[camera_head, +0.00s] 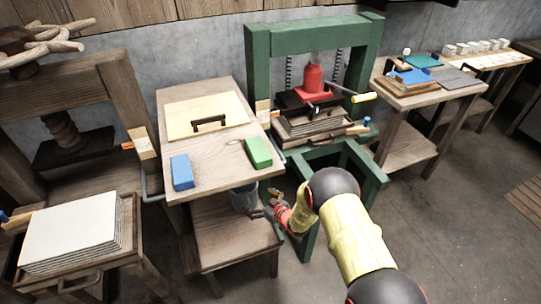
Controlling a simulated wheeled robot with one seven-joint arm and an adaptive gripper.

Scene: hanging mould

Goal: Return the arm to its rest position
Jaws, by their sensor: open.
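My arm reaches in from the bottom right, with yellow and black links.
On the table are a blue block (182,172), a green block (258,152) and a pale board with a dark handle (209,113). A stack of white sheets (72,233) stands at the left. The floor at the right (450,230) is clear.

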